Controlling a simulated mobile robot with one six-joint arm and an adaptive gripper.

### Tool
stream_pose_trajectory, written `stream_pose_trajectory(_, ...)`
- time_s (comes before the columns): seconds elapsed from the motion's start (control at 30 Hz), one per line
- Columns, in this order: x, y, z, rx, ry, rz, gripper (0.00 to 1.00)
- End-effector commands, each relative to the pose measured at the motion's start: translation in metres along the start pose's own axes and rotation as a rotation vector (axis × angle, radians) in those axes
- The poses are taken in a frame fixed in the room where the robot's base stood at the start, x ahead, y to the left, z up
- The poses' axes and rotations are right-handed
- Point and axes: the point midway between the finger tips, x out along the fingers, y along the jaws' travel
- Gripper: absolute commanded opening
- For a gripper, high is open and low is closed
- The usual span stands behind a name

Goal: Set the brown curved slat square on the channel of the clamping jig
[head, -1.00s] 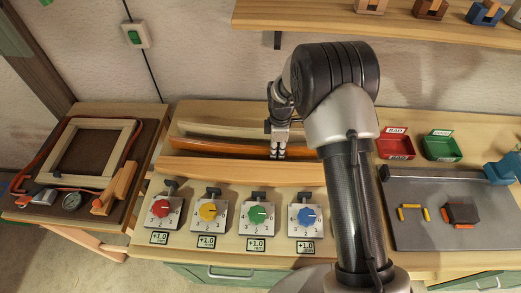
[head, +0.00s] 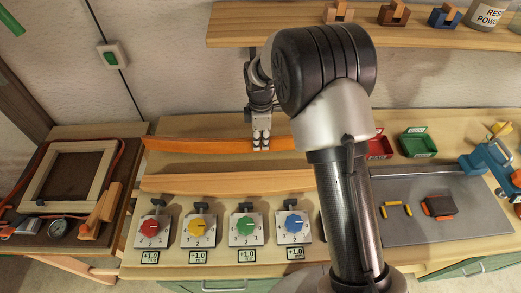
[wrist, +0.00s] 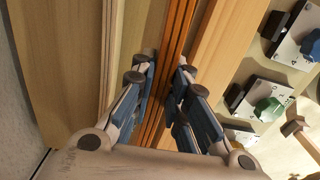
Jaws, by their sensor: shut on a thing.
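The brown curved slat (head: 200,144) is orange-brown and long in the head view, lying left to right above the back of the bench. My gripper (head: 260,146) points down and is shut on it, right of the middle of its visible length. In the wrist view, my gripper (wrist: 163,78) has a finger on each side of the slat (wrist: 181,35). The right end of the slat is hidden behind my arm. A pale curved wooden bar (head: 225,178) lies in front of the slat, apart from it in the head view. I cannot make out the jig's channel.
Several dial blocks stand in front of the pale bar, among them one with a red knob (head: 150,228). A wooden frame (head: 38,176) lies at left. A grey board (head: 410,225) and a green bin (head: 418,145) are at right. A shelf (head: 290,33) overhangs the back.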

Motion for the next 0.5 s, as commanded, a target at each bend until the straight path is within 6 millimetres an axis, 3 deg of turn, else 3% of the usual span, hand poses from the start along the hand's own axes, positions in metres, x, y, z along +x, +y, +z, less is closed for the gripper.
stream_pose_trajectory(0.03, -0.018, 0.002, 0.0, 0.0, 0.001, 0.006, 0.0)
stream_pose_trajectory(0.2, -0.057, 0.001, 0.0, 0.0, 0.001, 0.005, 0.0)
stream_pose_trajectory(0.5, -0.092, -0.001, 0.0, 0.0, 0.0, 0.001, 0.0)
